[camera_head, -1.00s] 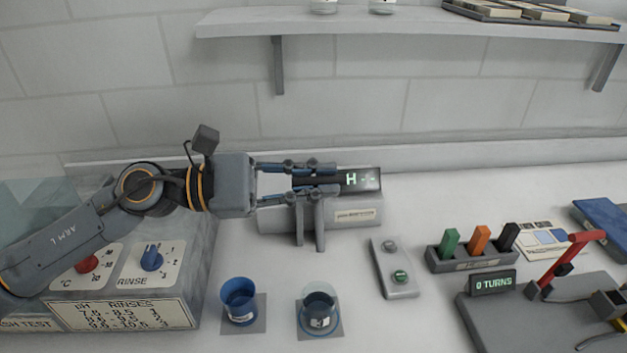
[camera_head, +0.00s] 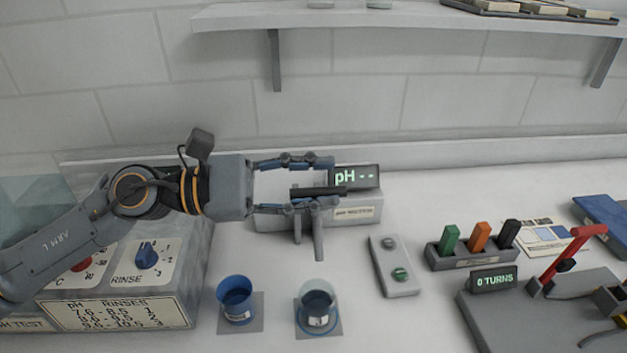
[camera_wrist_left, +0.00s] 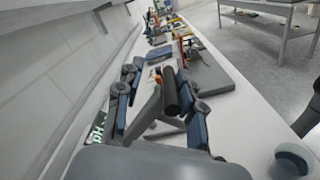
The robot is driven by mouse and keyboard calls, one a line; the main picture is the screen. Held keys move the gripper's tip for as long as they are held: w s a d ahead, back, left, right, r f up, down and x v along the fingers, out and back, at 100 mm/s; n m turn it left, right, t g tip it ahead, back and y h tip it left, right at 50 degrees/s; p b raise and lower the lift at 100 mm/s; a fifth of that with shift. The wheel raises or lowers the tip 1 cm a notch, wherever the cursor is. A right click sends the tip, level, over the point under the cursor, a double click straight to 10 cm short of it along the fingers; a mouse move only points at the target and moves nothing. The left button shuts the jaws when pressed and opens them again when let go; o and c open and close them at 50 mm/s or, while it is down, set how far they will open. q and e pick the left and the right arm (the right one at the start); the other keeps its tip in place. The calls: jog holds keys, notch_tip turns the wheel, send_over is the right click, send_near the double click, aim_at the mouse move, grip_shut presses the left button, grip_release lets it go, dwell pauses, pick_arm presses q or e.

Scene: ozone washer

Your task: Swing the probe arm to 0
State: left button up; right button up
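The pH meter (camera_head: 348,212) is a grey block at the back of the counter with a dark display (camera_head: 366,177) reading "pH --". The probe arm's dark bar (camera_head: 318,191) lies level in front of it, with grey stems hanging below. My left gripper (camera_head: 327,183) reaches in from the left, its fingers spread above and below the bar in the picture. In the left wrist view the dark bar (camera_wrist_left: 170,92) stands between the open fingers, nearer the right one; whether it touches is unclear. No scale with a 0 is readable on the meter. My right gripper is not in view.
A blue cup (camera_head: 236,300) and a clear beaker (camera_head: 317,308) stand on grey pads in front of the meter. A two-button panel (camera_head: 395,266) is to the right. The rinse dial box (camera_head: 120,312) lies under my left arm. A shelf (camera_head: 400,18) hangs above.

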pick_arm(q)
jog(key=s+a, duration=0.2)
jog(key=a, duration=0.9)
jog(key=shift+s+a, duration=0.2)
jog(key=shift+a, duration=0.2)
jog(key=shift+f, duration=0.1)
